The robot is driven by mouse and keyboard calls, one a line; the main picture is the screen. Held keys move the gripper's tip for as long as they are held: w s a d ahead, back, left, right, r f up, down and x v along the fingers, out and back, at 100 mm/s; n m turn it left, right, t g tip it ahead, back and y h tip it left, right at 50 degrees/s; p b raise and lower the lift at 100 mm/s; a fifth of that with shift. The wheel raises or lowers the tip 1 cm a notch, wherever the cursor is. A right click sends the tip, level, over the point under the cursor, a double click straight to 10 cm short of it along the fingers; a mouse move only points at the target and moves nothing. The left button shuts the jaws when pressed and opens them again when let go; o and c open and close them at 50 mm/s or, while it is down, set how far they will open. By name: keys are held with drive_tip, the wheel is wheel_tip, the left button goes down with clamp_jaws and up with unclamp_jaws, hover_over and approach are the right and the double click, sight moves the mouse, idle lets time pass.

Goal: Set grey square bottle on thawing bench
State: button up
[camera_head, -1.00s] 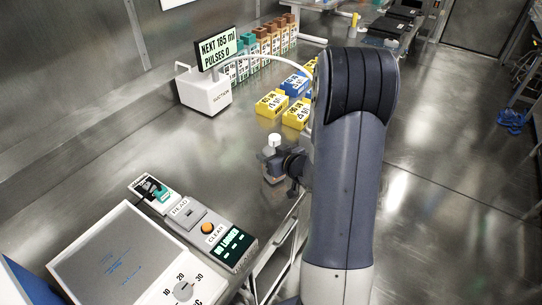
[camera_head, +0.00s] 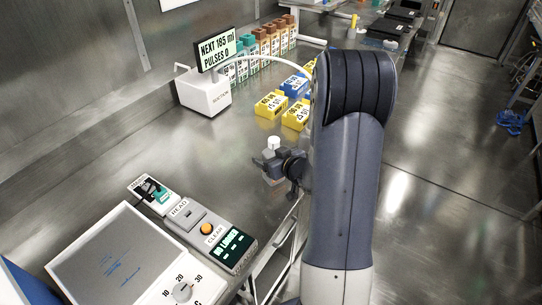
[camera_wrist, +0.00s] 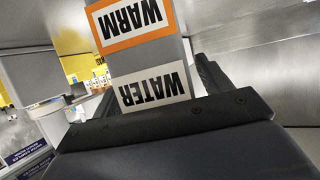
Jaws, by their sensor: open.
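The grey square bottle stands between the open fingers of my gripper (camera_wrist: 150,105). In the wrist view the bottle (camera_wrist: 160,62) shows an orange-edged WARM label and a WATER label, both upside down. In the head view its white cap (camera_head: 274,142) shows above my gripper (camera_head: 272,162), over the steel bench near its front edge. I cannot tell whether the fingers touch it. A flat grey plate with a 10-20-30 dial, perhaps the thawing bench (camera_head: 90,255), is at the lower left, with its top clear apart from faint blue markings.
A READ/CLEAR panel (camera_head: 213,231) lies between the plate and my gripper, with a small teal-topped item (camera_head: 161,194) beside it. A white pump with a display (camera_head: 205,92), yellow boxes (camera_head: 271,104), a blue box (camera_head: 294,86) and a row of bottles (camera_head: 262,42) stand farther back. Bare steel lies between.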

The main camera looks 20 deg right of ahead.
drive_tip(key=shift+r, duration=0.3)
drive_tip(key=v, duration=1.2)
drive_tip(key=shift+p, duration=0.3)
